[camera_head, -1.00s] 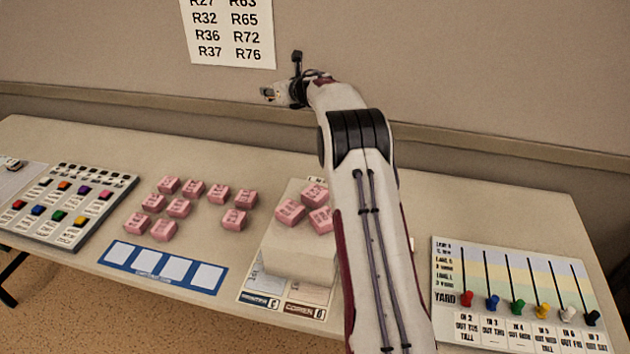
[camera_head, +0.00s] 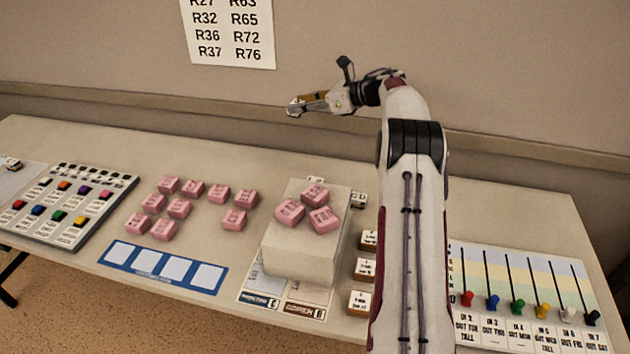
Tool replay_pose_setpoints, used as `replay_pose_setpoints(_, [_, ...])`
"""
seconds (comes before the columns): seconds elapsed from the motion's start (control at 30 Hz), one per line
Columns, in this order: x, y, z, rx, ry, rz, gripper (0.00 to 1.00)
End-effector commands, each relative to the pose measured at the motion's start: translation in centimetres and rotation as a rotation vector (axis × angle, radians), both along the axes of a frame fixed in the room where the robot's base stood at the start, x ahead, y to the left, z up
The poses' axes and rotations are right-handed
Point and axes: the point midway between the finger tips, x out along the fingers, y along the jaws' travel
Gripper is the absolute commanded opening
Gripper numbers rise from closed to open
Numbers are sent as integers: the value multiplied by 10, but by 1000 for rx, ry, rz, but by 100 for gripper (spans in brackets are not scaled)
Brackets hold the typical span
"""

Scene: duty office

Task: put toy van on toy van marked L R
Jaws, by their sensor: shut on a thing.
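My gripper (camera_head: 299,107) is raised in front of the wall, above the back of the table, pointing left. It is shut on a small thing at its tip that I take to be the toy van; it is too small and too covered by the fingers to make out. A small pale vehicle-like thing (camera_head: 12,164) stands on a light sheet at the far left edge of the picture, well apart from my gripper. No L R mark can be read on it.
A pale block (camera_head: 300,252) bears pink blocks (camera_head: 290,211). Several more pink blocks (camera_head: 179,208) lie left of it. A button board (camera_head: 80,200), a blue card strip (camera_head: 160,267), small labelled blocks (camera_head: 361,302) and a peg board (camera_head: 520,270) also occupy the table.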

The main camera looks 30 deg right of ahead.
Motion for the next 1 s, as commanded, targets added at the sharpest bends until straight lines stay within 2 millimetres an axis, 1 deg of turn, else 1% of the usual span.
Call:
replay_pose_setpoints(0.03, [-9,-4,-1,0,2,23,16])
replay_pose_setpoints(0.2, [-37,-8,-1,4,6,109,16])
replay_pose_setpoints(0.57, [-81,-16,-1,13,14,226,16])
replay_pose_setpoints(0.6, [-80,-14,-13,18,18,225,16])
replay_pose_setpoints(0.7, [-80,-14,-32,19,18,224,16])
replay_pose_setpoints(0.9, [-79,-14,-69,17,16,223,16])
replay_pose_setpoints(1.0, [-79,-15,-84,17,15,222,16])
